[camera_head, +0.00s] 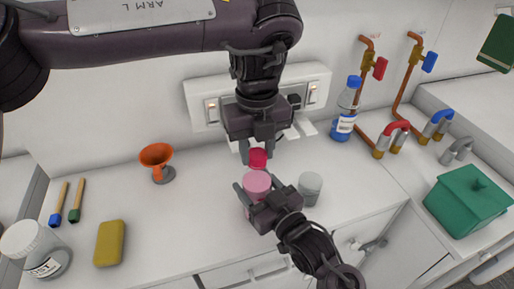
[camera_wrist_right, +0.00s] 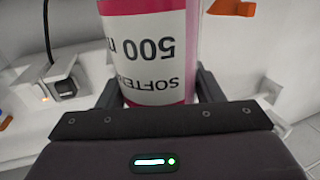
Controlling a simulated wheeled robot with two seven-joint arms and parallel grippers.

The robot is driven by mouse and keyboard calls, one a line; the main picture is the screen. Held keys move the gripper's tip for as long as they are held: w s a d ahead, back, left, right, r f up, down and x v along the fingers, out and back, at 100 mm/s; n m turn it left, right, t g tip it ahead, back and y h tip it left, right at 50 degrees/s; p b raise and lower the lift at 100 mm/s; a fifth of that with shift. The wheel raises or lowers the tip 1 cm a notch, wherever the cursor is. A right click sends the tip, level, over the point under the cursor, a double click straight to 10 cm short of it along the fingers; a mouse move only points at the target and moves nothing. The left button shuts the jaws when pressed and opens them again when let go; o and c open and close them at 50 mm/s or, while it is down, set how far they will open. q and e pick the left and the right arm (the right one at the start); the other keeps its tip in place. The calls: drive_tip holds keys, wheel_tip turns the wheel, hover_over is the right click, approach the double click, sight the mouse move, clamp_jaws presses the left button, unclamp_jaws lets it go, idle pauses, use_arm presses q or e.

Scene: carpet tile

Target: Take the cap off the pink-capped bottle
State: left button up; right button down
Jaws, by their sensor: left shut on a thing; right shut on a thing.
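The pink-red cap (camera_head: 258,159) is between the fingers of my left gripper (camera_head: 258,155), which reaches down from above and is shut on it. The pink bottle (camera_head: 257,182) is just below the cap in the head view; I cannot tell whether cap and bottle touch. My right gripper (camera_head: 254,199) is shut around the bottle's body from the front right. In the right wrist view the bottle (camera_wrist_right: 155,50) fills the space between the fingers, its white label reading "500" and "SOFTE" upside down. The cap is outside that view.
A grey cup (camera_head: 310,187) stands close to the right of the bottle. A blue-capped bottle (camera_head: 345,115), pipes with valves and a green box (camera_head: 470,200) are further right. An orange funnel (camera_head: 157,160), yellow sponge (camera_head: 109,243), two brushes and a white jar (camera_head: 38,250) are left.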

use_arm(q)
drive_tip(key=n, duration=0.4)
drive_tip(key=shift+w+n, duration=0.1)
drive_tip(key=shift+n, duration=0.3)
drive_tip(key=n, duration=1.1)
drive_tip(key=shift+a+r, duration=0.1)
drive_tip(key=n, duration=0.6)
drive_tip(key=shift+r, duration=0.1)
drive_tip(key=shift+r, duration=1)
